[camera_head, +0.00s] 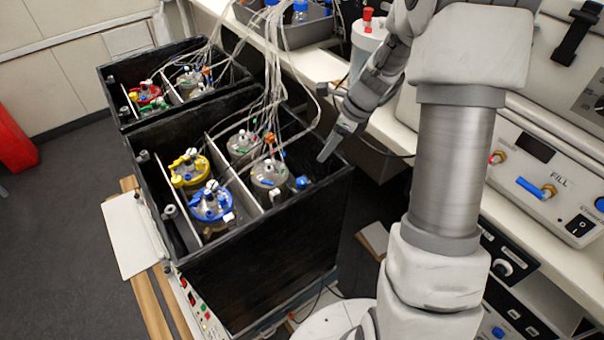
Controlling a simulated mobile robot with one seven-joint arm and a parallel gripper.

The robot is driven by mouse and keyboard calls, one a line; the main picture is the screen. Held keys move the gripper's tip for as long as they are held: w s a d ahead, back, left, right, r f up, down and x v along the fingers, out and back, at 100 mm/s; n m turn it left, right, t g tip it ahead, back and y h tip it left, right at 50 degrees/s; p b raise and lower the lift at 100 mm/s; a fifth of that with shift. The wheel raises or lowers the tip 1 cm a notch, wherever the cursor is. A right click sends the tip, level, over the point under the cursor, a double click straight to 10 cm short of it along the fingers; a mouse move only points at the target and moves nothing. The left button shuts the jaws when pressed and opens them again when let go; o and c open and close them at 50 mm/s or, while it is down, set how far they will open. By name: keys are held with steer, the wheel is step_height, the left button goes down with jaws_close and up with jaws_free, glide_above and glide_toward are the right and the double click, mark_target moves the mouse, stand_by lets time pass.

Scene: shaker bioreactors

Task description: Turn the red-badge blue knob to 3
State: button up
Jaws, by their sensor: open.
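My gripper (326,152) hangs in the middle of the view, just over the right rim of the front black shaker box, pointing down and left. I see nothing between its fingers. A small blue knob-like part (302,182) shows inside that box's right wall, a little below and left of the fingertips and apart from them. A blue knob (498,332) also shows on the dark panel at the lower right, far from my gripper. I cannot make out a red badge or any number at either one.
The front black box (270,250) holds several vessels, including a blue-ringed one (212,203) and a yellow-ringed one (189,169). White tubes (272,80) hang above it. A FILL panel (545,175) with a blue lever stands right. My arm blocks part of the bench.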

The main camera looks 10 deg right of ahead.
mark_target(303, 180)
steer(key=b+x, duration=0.3)
steer(key=x, duration=1.3)
steer(key=shift+a+f, duration=0.1)
steer(key=shift+f, duration=0.15)
steer(key=shift+c, duration=0.2)
jaws_close()
